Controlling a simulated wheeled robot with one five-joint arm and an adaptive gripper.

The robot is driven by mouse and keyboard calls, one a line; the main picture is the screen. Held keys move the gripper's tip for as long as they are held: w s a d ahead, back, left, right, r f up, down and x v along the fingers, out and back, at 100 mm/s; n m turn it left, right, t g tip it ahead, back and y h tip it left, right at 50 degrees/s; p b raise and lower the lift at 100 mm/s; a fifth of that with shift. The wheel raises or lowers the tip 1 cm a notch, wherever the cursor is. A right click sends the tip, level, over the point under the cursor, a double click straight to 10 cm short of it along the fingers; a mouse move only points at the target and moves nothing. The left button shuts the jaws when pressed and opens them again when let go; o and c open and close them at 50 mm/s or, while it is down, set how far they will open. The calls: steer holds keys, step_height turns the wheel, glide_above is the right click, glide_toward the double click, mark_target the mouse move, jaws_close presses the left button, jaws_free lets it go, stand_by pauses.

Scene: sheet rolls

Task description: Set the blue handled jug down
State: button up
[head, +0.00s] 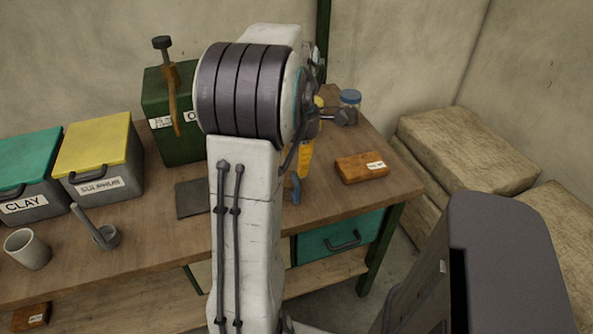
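A small blue curved piece (295,188) shows at the right edge of my arm, low over the table. It looks like a handle; the rest of that object is hidden behind my arm, so I cannot tell whether it is held or resting. My gripper is not clearly seen; dark parts at the end of my arm show near the upper right of the bench, and its fingertips cannot be made out. The wooden workbench (160,235) spans the view.
A yellow-orange object (305,158) stands partly behind my arm. A green box (175,140), sulphur bin (110,185), clay bin (30,200), mortar (108,238) and cup (27,249) are left.

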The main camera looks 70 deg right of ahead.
steer(key=shift+r, duration=0.5)
steer(key=shift+w+a, duration=0.1)
steer(key=shift+w, duration=0.05)
steer(key=w+a+r+m+h, duration=0.1)
steer(key=w+a+r+m, duration=0.15)
steer(key=w+a, duration=1.25)
steer(key=s+a+f+m+t, duration=0.1)
steer(key=a+m, duration=0.1)
steer(key=a, duration=0.9)
steer(key=s+a+f+m+t+y, duration=0.1)
steer(key=a+m+t, duration=0.1)
steer(key=a, duration=0.9)
steer(key=shift+s+a+m, duration=0.15)
steer(key=shift+a+m, duration=0.15)
steer(key=shift+m, duration=0.05)
